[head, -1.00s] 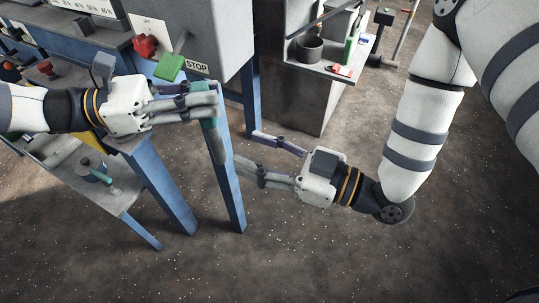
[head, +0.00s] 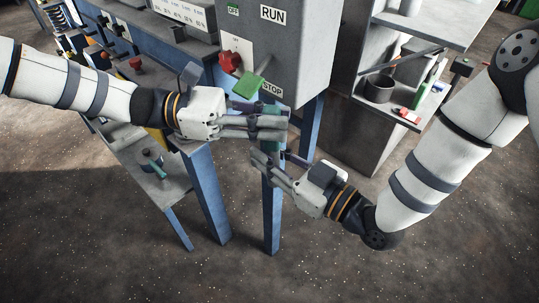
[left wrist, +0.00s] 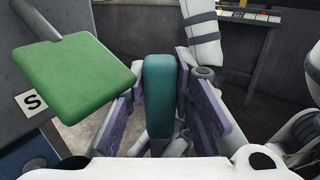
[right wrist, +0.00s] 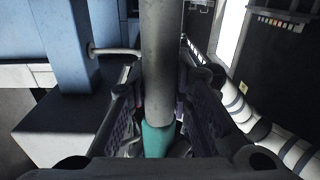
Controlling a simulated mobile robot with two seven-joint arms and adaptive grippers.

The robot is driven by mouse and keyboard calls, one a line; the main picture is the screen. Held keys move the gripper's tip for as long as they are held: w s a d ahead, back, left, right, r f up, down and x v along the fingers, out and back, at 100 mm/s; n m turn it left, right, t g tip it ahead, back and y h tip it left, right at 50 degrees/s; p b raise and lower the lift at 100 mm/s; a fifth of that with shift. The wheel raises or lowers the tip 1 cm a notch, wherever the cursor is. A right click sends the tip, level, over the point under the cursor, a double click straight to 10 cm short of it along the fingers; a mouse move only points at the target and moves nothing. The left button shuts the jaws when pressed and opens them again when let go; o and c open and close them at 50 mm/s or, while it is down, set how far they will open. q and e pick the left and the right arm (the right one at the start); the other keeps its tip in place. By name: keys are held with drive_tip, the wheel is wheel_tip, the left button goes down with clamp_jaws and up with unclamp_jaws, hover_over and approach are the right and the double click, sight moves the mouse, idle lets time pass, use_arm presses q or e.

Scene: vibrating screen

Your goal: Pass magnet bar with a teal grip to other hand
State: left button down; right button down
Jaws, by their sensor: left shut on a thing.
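The magnet bar shows its teal grip (head: 271,107) at my left gripper (head: 270,128), which is shut on it beside the control box. In the left wrist view the teal grip (left wrist: 159,85) stands between the purple-padded fingers. My right gripper (head: 275,169) is just below and right of the left one, at the grey part of the bar. In the right wrist view the grey bar (right wrist: 159,65) runs between the right fingers, with gaps on both sides, and the teal grip (right wrist: 157,138) shows beyond it. In the head view the fingers partly hide the bar.
A grey control box (head: 290,50) with a red knob (head: 229,61) and a green paddle (head: 248,85) is close behind my left gripper. Blue posts (head: 206,190) stand below. A grey shelf unit with a dark cup (head: 379,88) is at the right. The floor in front is clear.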

use_arm(q)
drive_tip(key=c, duration=1.3)
unclamp_jaws()
drive_tip(key=shift+w+r, duration=0.1)
